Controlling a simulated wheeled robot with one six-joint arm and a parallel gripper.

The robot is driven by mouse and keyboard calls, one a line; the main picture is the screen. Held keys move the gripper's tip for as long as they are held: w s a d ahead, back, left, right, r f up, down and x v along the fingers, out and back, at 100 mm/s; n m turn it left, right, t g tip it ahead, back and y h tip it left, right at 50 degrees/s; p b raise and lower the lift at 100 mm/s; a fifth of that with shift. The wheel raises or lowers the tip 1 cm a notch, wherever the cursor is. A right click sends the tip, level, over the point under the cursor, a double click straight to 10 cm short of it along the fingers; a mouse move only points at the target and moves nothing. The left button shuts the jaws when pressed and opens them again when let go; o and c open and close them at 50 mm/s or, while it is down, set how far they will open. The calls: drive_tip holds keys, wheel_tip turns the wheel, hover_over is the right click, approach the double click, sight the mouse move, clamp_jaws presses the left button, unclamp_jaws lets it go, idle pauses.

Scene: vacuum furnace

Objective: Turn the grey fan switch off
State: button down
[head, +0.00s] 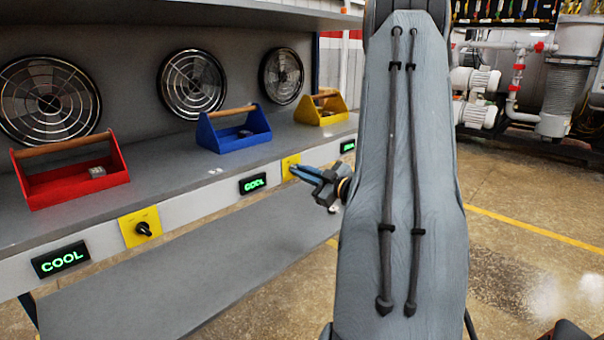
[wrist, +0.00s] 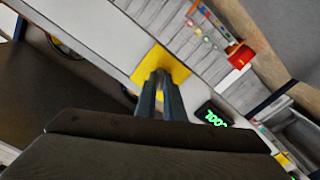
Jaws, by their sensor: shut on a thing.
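A yellow switch plate (head: 290,161) is on the front edge of the bench, between two green COOL displays. My gripper (head: 293,168) is at this plate, its fingers reaching it from the right. In the wrist view, my fingers (wrist: 160,78) meet the middle of the yellow plate (wrist: 178,68) and are closed around its switch knob. The knob is mostly hidden between the fingers, so its angle cannot be read. Another yellow plate (head: 130,220) with a black knob (head: 143,229) is nearer, at the left. Three round fans (head: 191,83) stand along the back wall.
A red toolbox (head: 70,183), a blue toolbox (head: 233,130) and a yellow toolbox (head: 321,108) stand on the grey bench (head: 165,165). COOL displays (head: 253,184) line its front edge. A lower shelf (head: 200,270) juts out below. Floor at the right is open.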

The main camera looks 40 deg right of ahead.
drive_tip(key=c, duration=1.9)
unclamp_jaws()
drive_tip(key=shift+o, duration=0.2)
drive_tip(key=s, duration=0.7)
drive_tip(key=shift+s+d, duration=0.3)
drive_tip(key=shift+s, duration=0.1)
